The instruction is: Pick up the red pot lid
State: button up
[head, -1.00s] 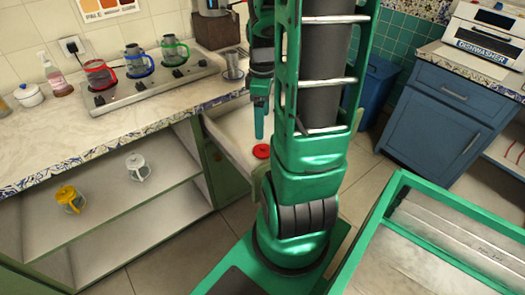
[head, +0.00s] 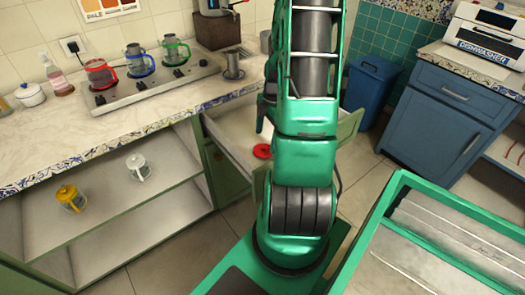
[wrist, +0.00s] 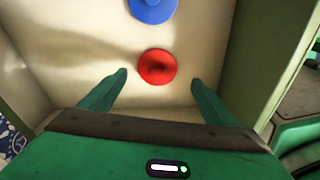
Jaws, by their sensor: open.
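The red pot lid (head: 262,151) lies in the open drawer (head: 228,127) below the counter. In the wrist view the round red lid (wrist: 157,66), with a small knob, lies on the pale drawer floor, ahead of and between the two fingertips. My gripper (wrist: 159,80) is open and empty, with green fingers on either side of the lid's line and apart from it. In the head view one finger tip (head: 261,117) shows above the drawer; my arm hides the rest of the gripper.
A blue lid (wrist: 153,8) lies just beyond the red one. Drawer walls rise close on the left and right (wrist: 288,50). Red (head: 100,73), blue (head: 138,63) and green (head: 174,51) pots stand on the hob. Yellow (head: 70,198) and white (head: 138,167) pots are on the shelf.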

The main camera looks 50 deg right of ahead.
aim_at(264, 147)
jog(key=shift+w+a+f, duration=0.15)
jog(key=shift+w+f, duration=0.05)
jog(key=shift+f, duration=1.1)
jog(key=shift+w+a+f, duration=0.1)
jog(key=shift+w+f, duration=0.05)
jog(key=shift+f, duration=1.1)
jog(key=c, duration=1.1)
